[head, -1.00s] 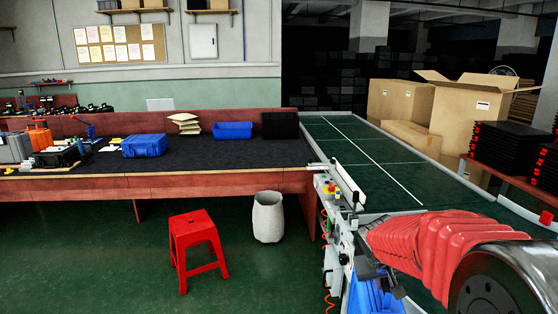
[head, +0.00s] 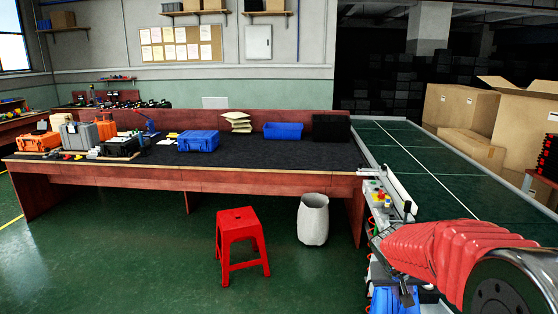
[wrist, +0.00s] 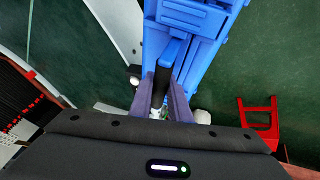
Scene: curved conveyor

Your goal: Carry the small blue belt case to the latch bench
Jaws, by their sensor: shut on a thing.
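My gripper (wrist: 165,88) is shut on the handle of a blue case (wrist: 208,22) in the wrist view. The case hangs beyond the fingers and runs out of the top of that view. In the head view the held case (head: 384,301) shows only partly at the bottom edge, below my gripper (head: 404,292). A long red-brown bench (head: 270,182) with a dark mat stands ahead and to the left. I cannot tell for sure that it is the latch bench. Another blue case (head: 198,141) stands on it, beside a black case (head: 121,146) and grey and orange cases.
A red stool (head: 240,230) and a whitish bin (head: 313,220) stand before the bench. A green conveyor belt (head: 430,165) runs along the right, with cardboard boxes (head: 460,107) behind. A blue tray (head: 283,131) sits on the bench. The green floor at left is clear.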

